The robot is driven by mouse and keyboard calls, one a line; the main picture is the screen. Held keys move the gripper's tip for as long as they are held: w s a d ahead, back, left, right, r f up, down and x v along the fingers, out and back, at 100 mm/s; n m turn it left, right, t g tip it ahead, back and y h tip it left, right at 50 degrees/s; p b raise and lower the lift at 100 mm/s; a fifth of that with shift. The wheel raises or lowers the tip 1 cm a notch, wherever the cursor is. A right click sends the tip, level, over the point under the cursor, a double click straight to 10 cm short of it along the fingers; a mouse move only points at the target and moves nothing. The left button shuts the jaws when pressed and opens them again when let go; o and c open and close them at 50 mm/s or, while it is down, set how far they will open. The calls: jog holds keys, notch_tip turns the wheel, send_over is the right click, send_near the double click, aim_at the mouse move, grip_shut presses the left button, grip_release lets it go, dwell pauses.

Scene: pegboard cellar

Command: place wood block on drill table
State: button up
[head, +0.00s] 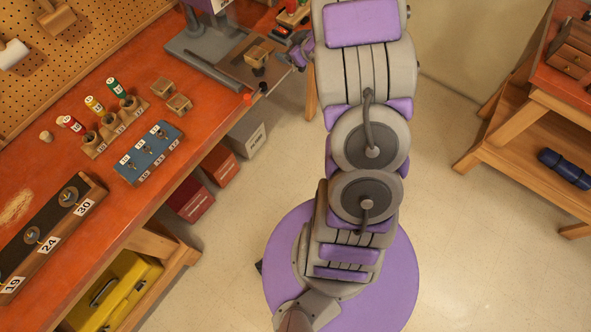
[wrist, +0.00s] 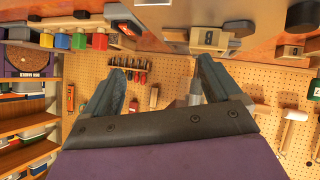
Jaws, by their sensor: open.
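A light wood block (head: 258,54) rests on the grey drill table (head: 236,68) at the back of the bench. In the wrist view, which looks upside down, a wood block (wrist: 207,40) with a dark mark sits against the grey drill table (wrist: 183,16). My gripper (head: 292,48) is just right of the drill table in the head view, apart from the block. In the wrist view my gripper (wrist: 160,72) has its two fingers spread wide with nothing held between them. The drill's shaft (wrist: 195,90) shows behind the right finger.
Two more wood blocks (head: 170,96) lie on the orange bench (head: 130,205). A blue tray (head: 148,153), coloured bottles (head: 95,105) and a long dark rack (head: 45,240) also stand there. Clear floor (head: 440,230) lies right of my base, before a wooden shelf (head: 540,140).

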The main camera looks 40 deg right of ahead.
jog(key=s+a+r+m+g+h, duration=0.4)
jog(key=s+a+r+g, duration=0.2)
jog(key=s+r, duration=0.5)
jog(key=s+a+r+g+y, duration=0.1)
jog(key=s+a+g+y, duration=0.1)
jog(key=s+a, duration=0.8)
jog(key=s+a+r+g+y, duration=0.2)
jog(key=s+a+g, duration=0.3)
jog(key=s+a, duration=0.6)
jog(key=s, duration=0.8)
jog(key=shift+s+a, duration=0.2)
jog(key=shift+s, duration=0.2)
jog(key=shift+r, duration=0.1)
